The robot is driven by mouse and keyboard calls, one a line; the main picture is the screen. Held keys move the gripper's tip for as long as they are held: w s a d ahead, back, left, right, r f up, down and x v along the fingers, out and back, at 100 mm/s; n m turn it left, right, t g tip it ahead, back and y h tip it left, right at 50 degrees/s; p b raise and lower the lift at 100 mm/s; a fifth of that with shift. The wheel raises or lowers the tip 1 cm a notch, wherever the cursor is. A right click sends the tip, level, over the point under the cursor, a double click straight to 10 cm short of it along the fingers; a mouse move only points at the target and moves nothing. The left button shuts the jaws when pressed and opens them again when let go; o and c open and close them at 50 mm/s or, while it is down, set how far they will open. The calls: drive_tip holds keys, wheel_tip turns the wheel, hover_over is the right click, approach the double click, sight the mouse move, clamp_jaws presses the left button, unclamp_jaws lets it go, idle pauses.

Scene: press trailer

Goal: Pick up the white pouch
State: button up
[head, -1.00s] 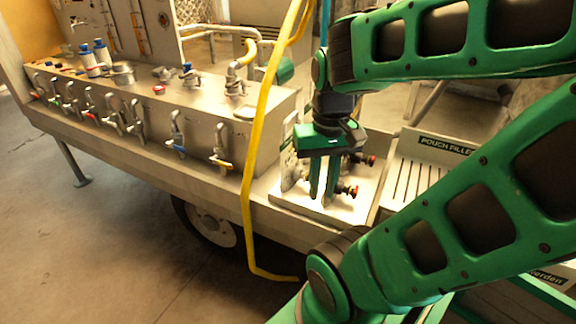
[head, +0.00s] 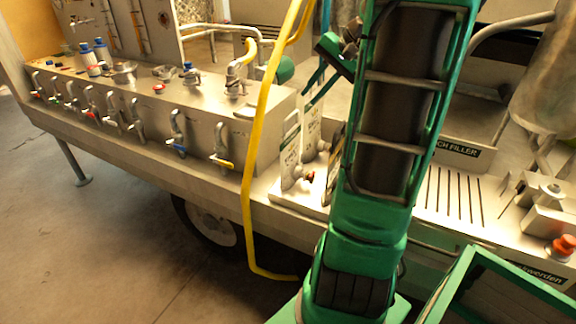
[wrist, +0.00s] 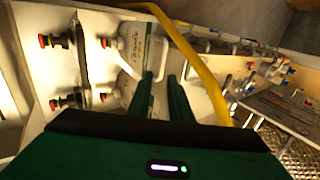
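Two white pouches stand side by side on a tray, a near one (head: 290,158) and a far one (head: 311,128), with green print and dark red caps at their right edges. In the wrist view one white pouch (wrist: 146,44) shows upper centre, just beyond my fingers; another (wrist: 133,92) is partly hidden by the left finger.
A yellow hose (head: 250,150) hangs close on the left, also in the wrist view (wrist: 195,60). A steel tap box (head: 205,125) stands left. A slotted pouch filler (head: 455,195) is right.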

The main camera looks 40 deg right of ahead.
sight(294, 112)
drive_tip(key=x, duration=1)
drive_tip(key=shift+w+f, duration=0.15)
drive_tip(key=shift+w, duration=0.3)
drive_tip(key=shift+c, duration=0.4)
clamp_jaws()
